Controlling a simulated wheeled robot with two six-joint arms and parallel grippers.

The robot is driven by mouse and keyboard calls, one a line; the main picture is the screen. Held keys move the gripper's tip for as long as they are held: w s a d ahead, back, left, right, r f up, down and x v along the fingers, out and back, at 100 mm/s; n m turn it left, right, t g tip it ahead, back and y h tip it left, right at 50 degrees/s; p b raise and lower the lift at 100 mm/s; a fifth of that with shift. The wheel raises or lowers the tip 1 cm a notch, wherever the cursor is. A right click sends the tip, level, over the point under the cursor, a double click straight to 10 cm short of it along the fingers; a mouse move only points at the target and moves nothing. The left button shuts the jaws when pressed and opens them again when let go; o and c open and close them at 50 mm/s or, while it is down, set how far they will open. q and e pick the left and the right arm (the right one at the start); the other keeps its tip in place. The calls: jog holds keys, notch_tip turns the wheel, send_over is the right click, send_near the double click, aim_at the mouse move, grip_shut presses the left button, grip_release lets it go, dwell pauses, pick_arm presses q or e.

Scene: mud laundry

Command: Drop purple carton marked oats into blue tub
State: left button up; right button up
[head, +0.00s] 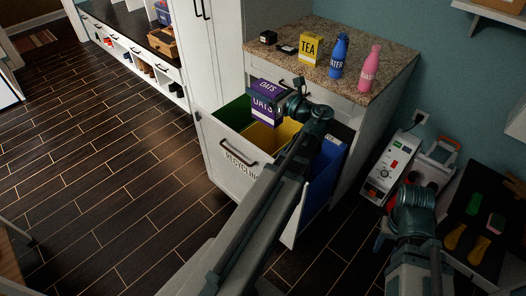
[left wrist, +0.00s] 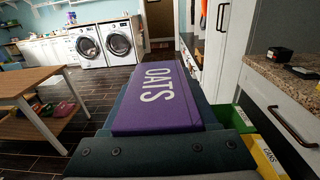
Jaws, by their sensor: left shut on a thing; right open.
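The purple carton marked OATS (head: 264,102) is in the jaws of my left gripper (head: 281,103), held up over the pulled-out recycling drawer. In the left wrist view the carton (left wrist: 158,95) lies between the dark gripper fingers, with its OATS face showing. In the head view it appears over the green and yellow tubs, to the left of the blue tub (head: 326,170). My left arm hides part of the blue tub and the drawer. My right gripper (head: 411,192) is open and low at the right, away from the drawer.
The drawer (head: 218,160) also holds a green tub (head: 235,113) and a yellow tub (head: 268,138). On the granite counter (head: 388,62) stand a yellow TEA box (head: 311,47), a blue bottle (head: 339,57) and a pink bottle (head: 369,68). Dark floor at left is clear.

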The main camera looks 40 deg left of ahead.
pick_arm(q)
jog(key=s+d+f+b, duration=0.2)
jog(key=s+f+b, duration=0.1)
jog(key=f+b, duration=0.3)
jog(key=s+d+f+t+b, duration=0.1)
jog(key=s+d+f+b, duration=0.2)
jog(key=f+b, duration=0.3)
notch_tip(320, 180, down, 3)
jog(key=shift+r+m, duration=0.1)
jog(key=shift+m, duration=0.3)
